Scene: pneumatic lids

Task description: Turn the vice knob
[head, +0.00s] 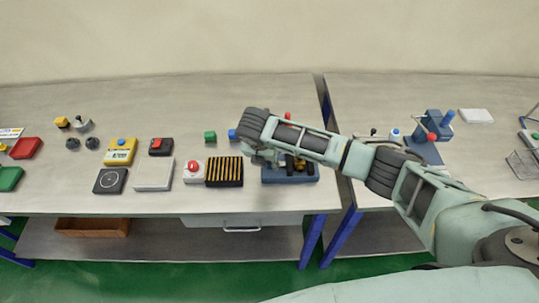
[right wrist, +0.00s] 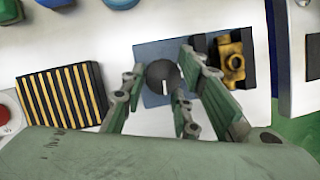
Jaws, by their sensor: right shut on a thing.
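The vice is a blue base (head: 285,178) near the front edge of the table in the head view, partly hidden by my right arm. In the right wrist view its dark round knob (right wrist: 162,76) with a white pointer line sits on the blue plate (right wrist: 150,51). A brass part (right wrist: 232,62) lies between dark jaws beside it. My right gripper (right wrist: 161,82) has its green-padded fingers around the knob and is shut on it. In the head view the right gripper (head: 266,158) is mostly hidden by its own wrist. My left gripper is not in view.
A black block with yellow stripes (head: 224,171) stands just left of the vice, with a red-button box (head: 193,169) beyond it. Green (head: 210,136) and blue (head: 233,134) pieces lie behind. A blue device (head: 425,148) stands on the right table, across a gap.

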